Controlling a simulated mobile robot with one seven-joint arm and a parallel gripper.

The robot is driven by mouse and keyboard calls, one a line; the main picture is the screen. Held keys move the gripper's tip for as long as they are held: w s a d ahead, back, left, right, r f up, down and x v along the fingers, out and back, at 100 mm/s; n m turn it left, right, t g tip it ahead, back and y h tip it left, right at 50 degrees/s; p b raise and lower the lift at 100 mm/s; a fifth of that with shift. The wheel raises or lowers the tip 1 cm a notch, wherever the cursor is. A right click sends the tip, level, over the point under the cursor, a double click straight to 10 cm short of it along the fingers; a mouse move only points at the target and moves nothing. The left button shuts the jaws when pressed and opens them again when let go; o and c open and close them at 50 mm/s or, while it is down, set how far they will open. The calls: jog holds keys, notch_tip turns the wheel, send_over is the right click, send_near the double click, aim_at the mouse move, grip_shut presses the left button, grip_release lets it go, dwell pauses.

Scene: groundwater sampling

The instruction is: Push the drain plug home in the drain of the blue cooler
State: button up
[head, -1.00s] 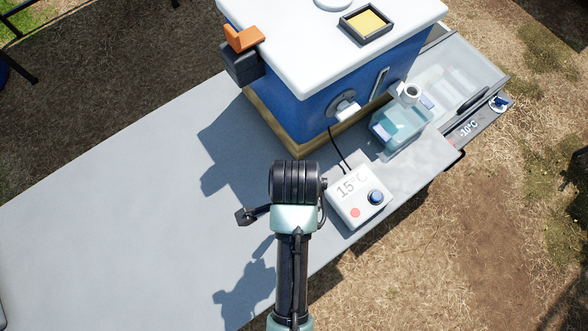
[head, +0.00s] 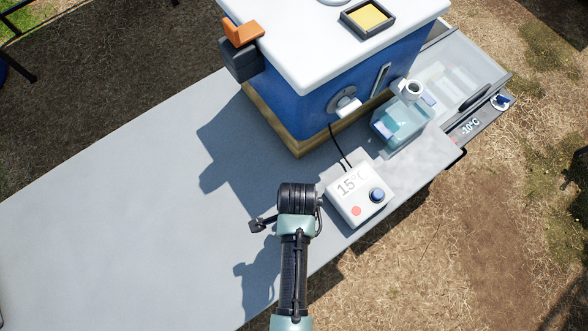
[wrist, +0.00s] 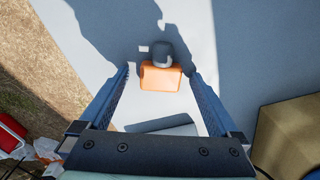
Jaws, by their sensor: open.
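The blue cooler (head: 362,82) with a white lid stands on a tan base at the back of the grey table. A round grey fitting with a white spout (head: 347,104) sits low on its near side; I cannot tell if this is the drain. In the wrist view an orange block with a dark grey rounded end (wrist: 161,76), seemingly the drain plug, is between the fingertips. My gripper (wrist: 160,71) is open, its two blue fingers either side of the orange block, with gaps visible. In the head view my arm hides the gripper and the plug.
A white box reading 15°C (head: 358,194) stands right of my arm, with a cable to the cooler. A clear bluish container (head: 400,125) and a -10°C unit (head: 468,127) are beyond it. The table (head: 120,190) is clear at left.

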jog(key=shift+r, duration=0.1)
grip_shut()
dwell(0.4)
